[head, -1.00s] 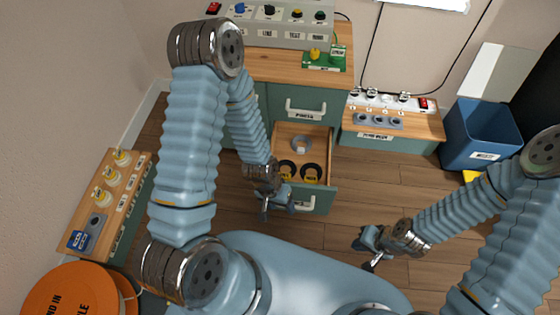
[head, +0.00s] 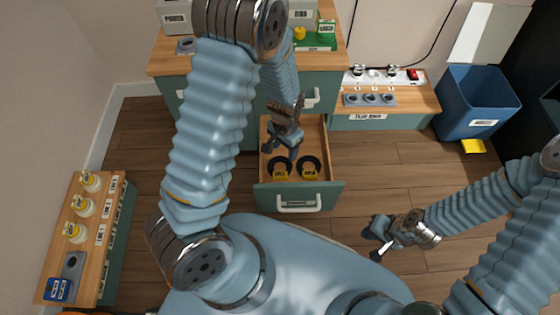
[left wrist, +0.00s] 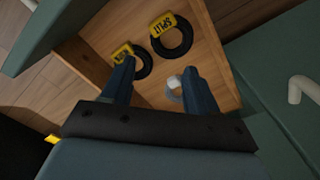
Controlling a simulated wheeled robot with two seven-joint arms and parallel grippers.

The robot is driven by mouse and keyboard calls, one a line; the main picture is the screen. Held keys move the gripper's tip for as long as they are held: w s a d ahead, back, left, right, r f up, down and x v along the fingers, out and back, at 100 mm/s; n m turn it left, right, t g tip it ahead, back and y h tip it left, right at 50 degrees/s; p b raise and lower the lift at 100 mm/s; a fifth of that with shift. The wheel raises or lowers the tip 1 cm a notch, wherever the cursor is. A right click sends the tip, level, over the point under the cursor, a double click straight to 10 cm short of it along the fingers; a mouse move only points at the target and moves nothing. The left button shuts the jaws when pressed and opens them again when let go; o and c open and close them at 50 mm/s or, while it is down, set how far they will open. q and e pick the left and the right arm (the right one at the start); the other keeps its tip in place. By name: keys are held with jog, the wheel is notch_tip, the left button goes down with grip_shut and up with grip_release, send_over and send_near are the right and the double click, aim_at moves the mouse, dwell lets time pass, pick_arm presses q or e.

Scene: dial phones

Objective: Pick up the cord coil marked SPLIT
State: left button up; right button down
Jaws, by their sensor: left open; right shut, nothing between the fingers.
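The coil marked SPLIT is a black ring with a yellow tag, lying in the open drawer in the left wrist view (left wrist: 183,42). In the head view it appears to be the left black coil (head: 271,166); the tag is too small to read there. My left gripper (head: 282,147) is open and empty over the drawer, behind the black coils in the head view. In the left wrist view its fingers (left wrist: 158,68) point toward the coils, with SPLIT beyond the tips. My right gripper (head: 373,241) is shut and empty above the floor, right of the drawer.
A second black coil (head: 317,163) with a yellow tag lies beside SPLIT; the left fingertip overlaps it in the wrist view. The wooden drawer has a green front (head: 328,195). A blue bin (head: 478,104) stands at right.

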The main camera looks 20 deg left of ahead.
pick_arm(q)
jog(key=b, duration=0.2)
send_over(286, 171)
jog(key=f, duration=0.8)
jog(key=shift+a+f, duration=0.15)
jog(key=shift+a, duration=0.2)
jog(key=f, duration=0.5)
jog(key=shift+d+f+b, duration=0.2)
jog(key=shift+d+b, duration=0.15)
jog(key=shift+d, duration=0.05)
